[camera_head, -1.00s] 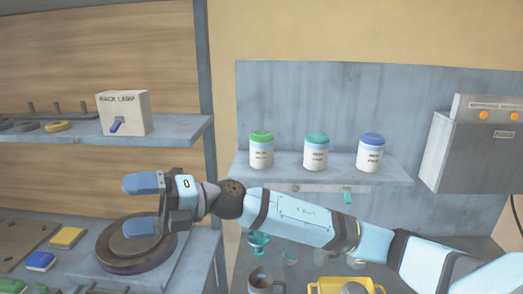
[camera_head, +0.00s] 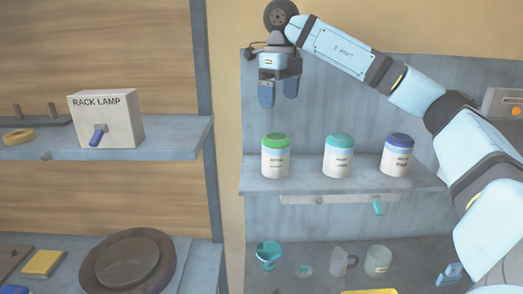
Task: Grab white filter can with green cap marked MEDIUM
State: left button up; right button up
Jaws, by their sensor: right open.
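A white can with a green cap (camera_head: 275,158) stands upright at the left end of the wall shelf; its label is too small to read. A white can with a teal cap (camera_head: 338,158) stands to its right. A white can with a blue cap (camera_head: 396,158) stands farther right. My right gripper (camera_head: 278,98) is open and empty, fingers pointing down, above the green-capped can and apart from it. My left gripper is not in view.
The wall shelf (camera_head: 340,184) has a teal hook or lever below its front edge. A rack lamp box (camera_head: 108,118) stands on the left shelf. A teal funnel (camera_head: 268,255) and several vessels stand on the bench below. A dark round plate (camera_head: 127,265) lies lower left.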

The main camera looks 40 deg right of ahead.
aim_at(277, 137)
jog(key=s+f, duration=0.1)
jog(key=f+b, duration=0.1)
jog(key=shift+s+f, duration=0.3)
jog(key=shift+s, duration=0.1)
jog(key=f+b, duration=0.1)
jog(key=f, duration=0.1)
jog(key=w+f+b, duration=0.1)
jog(key=f, duration=0.1)
jog(key=shift+f, duration=0.3)
jog(key=shift+s+f, duration=0.1)
jog(key=shift+f, duration=0.2)
jog(key=shift+s, duration=0.1)
jog(key=shift+a+f, duration=0.1)
jog(key=shift+f, duration=0.05)
jog(key=f, duration=0.4)
jog(key=shift+w+a+f, duration=0.25)
jog(key=shift+a, duration=0.1)
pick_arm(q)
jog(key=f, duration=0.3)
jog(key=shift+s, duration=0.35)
pick_arm(e)
jog(key=shift+f, duration=0.25)
